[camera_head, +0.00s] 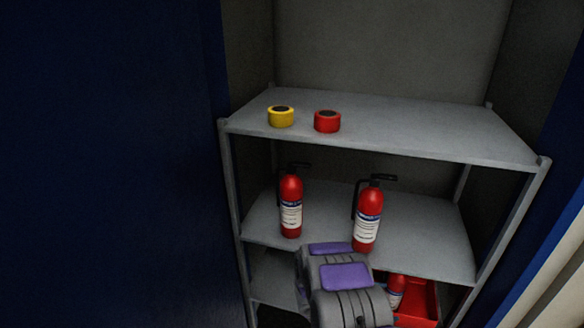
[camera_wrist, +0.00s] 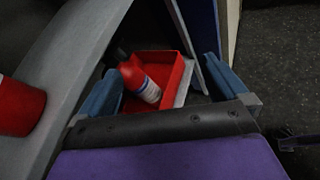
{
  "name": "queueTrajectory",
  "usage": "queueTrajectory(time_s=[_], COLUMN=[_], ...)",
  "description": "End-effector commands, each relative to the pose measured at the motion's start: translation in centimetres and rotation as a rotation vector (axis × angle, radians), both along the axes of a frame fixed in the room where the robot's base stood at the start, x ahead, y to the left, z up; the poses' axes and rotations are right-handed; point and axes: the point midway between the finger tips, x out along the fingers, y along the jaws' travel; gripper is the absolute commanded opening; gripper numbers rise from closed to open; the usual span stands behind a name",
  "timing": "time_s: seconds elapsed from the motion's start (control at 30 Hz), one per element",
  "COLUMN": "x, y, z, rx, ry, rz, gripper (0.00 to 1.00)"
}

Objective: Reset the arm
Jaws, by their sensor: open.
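My arm (camera_head: 345,285), grey with purple panels, reaches toward the lower part of a grey shelf unit in the head view. My gripper (camera_wrist: 162,70) shows in the wrist view with its two blue fingers wide apart and nothing held between them. Beyond the fingers, a red fire extinguisher (camera_wrist: 140,79) with a white and blue label lies tilted in a red bin (camera_wrist: 179,75). The same extinguisher (camera_head: 396,291) and bin (camera_head: 421,302) show partly behind my arm in the head view. My fingertips are hidden in the head view.
Two red fire extinguishers (camera_head: 291,207) (camera_head: 367,220) stand on the middle shelf (camera_head: 430,240), close to my arm. A yellow tape roll (camera_head: 281,117) and a red one (camera_head: 327,122) sit on the top shelf (camera_head: 420,130). A blue wall (camera_head: 110,160) is at left. Open floor (camera_wrist: 285,70) shows at right.

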Motion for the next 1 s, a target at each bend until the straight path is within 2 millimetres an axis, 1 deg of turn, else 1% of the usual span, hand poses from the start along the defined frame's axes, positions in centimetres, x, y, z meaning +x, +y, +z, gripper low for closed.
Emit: queueTrajectory(time_s=[0.03,0.2,0.27,0.3,0.5,0.6,0.77,0.9,1.0], x=[-0.6,-3.6,-4.7,-5.6,-10.2,-12.7,-16.8,-20.4,-23.0], y=[-0.3,-1.1,-1.3,-1.4,-1.4,-1.2,-0.3,0.8,1.8], z=[1.8,6.8,8.4,9.5,14.2,16.3,19.1,21.3,22.5], rx=[0.015,0.071,0.092,0.108,0.191,0.237,0.315,0.395,0.453], ry=[-0.023,-0.089,-0.111,-0.124,-0.192,-0.226,-0.273,-0.317,-0.344], rz=[-0.044,-0.203,-0.258,-0.294,-0.474,-0.562,-0.698,-0.813,-0.895], gripper=[1.00,1.00,1.00,1.00,1.00,1.00,1.00,1.00,1.00])
